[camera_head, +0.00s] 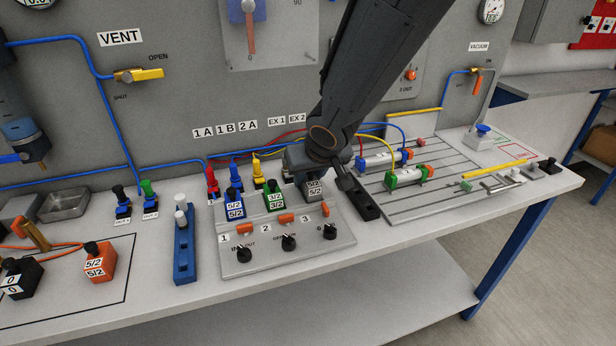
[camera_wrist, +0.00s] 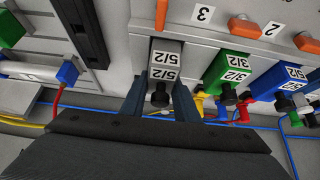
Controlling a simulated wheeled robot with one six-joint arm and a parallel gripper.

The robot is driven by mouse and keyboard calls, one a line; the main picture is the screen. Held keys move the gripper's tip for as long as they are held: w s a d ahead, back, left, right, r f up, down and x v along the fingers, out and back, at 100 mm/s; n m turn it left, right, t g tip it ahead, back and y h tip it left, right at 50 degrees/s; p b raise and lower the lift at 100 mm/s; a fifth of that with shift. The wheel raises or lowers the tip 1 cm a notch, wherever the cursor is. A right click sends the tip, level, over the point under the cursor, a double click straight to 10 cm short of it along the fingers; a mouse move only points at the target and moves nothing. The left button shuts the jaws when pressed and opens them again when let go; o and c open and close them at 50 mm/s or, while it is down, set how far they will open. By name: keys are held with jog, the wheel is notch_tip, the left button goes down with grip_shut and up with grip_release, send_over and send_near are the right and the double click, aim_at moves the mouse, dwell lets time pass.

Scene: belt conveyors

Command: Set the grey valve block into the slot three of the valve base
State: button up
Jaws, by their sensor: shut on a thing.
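The grey valve block (camera_head: 314,190), labelled 5/2, is at the third position of the valve base (camera_head: 262,262), in line with the number 3. My gripper (camera_head: 318,170) is above it with the jaws around it. In the wrist view the grey block (camera_wrist: 167,56) sits between the two fingers of my gripper (camera_wrist: 160,97), which are shut on it. Whether the block is fully down in slot three cannot be told. A blue block (camera_head: 235,206) stands in slot one and a green block (camera_head: 273,197) in slot two.
An orange block (camera_head: 100,262) and a black block (camera_head: 22,277) stand at the left. A blue rack (camera_head: 184,245) is left of the base. A black bar (camera_head: 362,203) lies close to the right of the base. Cylinders (camera_head: 404,176) are mounted on the slotted plate.

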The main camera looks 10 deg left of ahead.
jog(key=shift+s+d+f+b, duration=0.15)
jog(key=shift+s+f+b, duration=0.1)
jog(key=shift+f+b, duration=0.25)
jog(key=shift+s+d+f+b, duration=0.1)
jog(key=shift+s+f+b, duration=0.15)
jog(key=shift+f+b, duration=0.2)
jog(key=o, duration=1.2)
jog(key=shift+c, duration=1.4)
jog(key=shift+w+a+r+p, duration=0.15)
jog(key=shift+r+p, duration=0.25)
jog(key=shift+p, duration=0.3)
jog(key=shift+w+r+p, duration=0.1)
jog(key=shift+r+p, duration=0.3)
jog(key=shift+p, duration=0.3)
jog(key=shift+o, duration=0.9)
jog(key=shift+r+p, duration=0.25)
jog(key=shift+p, duration=0.05)
jog(key=shift+w+a+r+p, duration=0.1)
jog(key=shift+r+p, duration=1.2)
jog(key=shift+p, duration=0.15)
jog(key=shift+w+r+p, duration=0.1)
jog(key=shift+r+p, duration=1.2)
jog(key=shift+p, duration=0.1)
